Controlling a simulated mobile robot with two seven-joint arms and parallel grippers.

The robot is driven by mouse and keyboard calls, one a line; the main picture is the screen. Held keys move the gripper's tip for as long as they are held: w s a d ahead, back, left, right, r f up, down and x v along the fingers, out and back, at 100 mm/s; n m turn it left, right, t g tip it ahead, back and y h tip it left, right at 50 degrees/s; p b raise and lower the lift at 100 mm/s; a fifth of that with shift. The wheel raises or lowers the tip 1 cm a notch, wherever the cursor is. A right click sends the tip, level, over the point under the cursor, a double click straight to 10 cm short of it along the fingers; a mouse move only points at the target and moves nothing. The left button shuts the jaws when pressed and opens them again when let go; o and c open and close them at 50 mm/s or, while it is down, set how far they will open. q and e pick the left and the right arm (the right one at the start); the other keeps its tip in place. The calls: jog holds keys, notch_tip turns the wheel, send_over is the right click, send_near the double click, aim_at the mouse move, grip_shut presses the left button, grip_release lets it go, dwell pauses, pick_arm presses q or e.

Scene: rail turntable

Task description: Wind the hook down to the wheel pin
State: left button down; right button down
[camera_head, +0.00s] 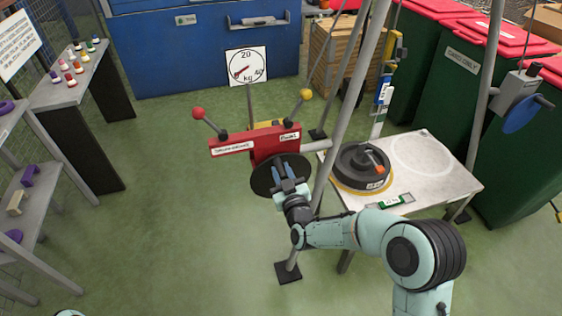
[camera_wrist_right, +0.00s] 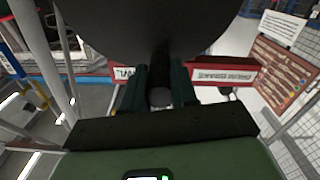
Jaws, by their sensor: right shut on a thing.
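My right gripper (camera_head: 284,173) is shut on the crank knob (camera_wrist_right: 160,97) of a dark round disc (camera_head: 262,180). The disc is on the front of a red winch box (camera_head: 232,143) with two ball-topped levers. In the right wrist view the gripper (camera_wrist_right: 160,88) has a finger on each side of the knob, under the disc (camera_wrist_right: 150,25). A dark wheel (camera_head: 352,172) lies on a white table, with an orange piece on top that may be its pin. A yellow block (camera_head: 388,62) and a blue-white scale (camera_head: 384,94) hang above it. The hook's tip is too small to tell.
The white table (camera_head: 440,180) has bare room right of the wheel. Grey poles (camera_head: 348,105) rise between the winch and the table. A dial (camera_head: 246,67) stands before a blue container (camera_head: 190,55). Shelves (camera_head: 48,190) are at left; the green floor between is clear.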

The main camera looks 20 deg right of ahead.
jog(key=shift+a+f, duration=0.1)
jog(key=shift+a, duration=0.3)
jog(key=shift+a+f+n, duration=0.25)
jog(key=shift+a+n, duration=0.45)
jog(key=shift+n, duration=0.3)
jog(key=shift+a+f+n, duration=0.1)
jog(key=shift+a+n, duration=0.05)
jog(key=shift+n, duration=0.15)
jog(key=shift+a+f+n, duration=0.5)
jog(key=shift+a+n, duration=0.3)
jog(key=shift+n, duration=0.4)
jog(key=shift+a+f+n, duration=0.65)
jog(key=shift+f+n, duration=0.05)
jog(key=shift+n, duration=0.5)
jog(key=shift+s, duration=0.1)
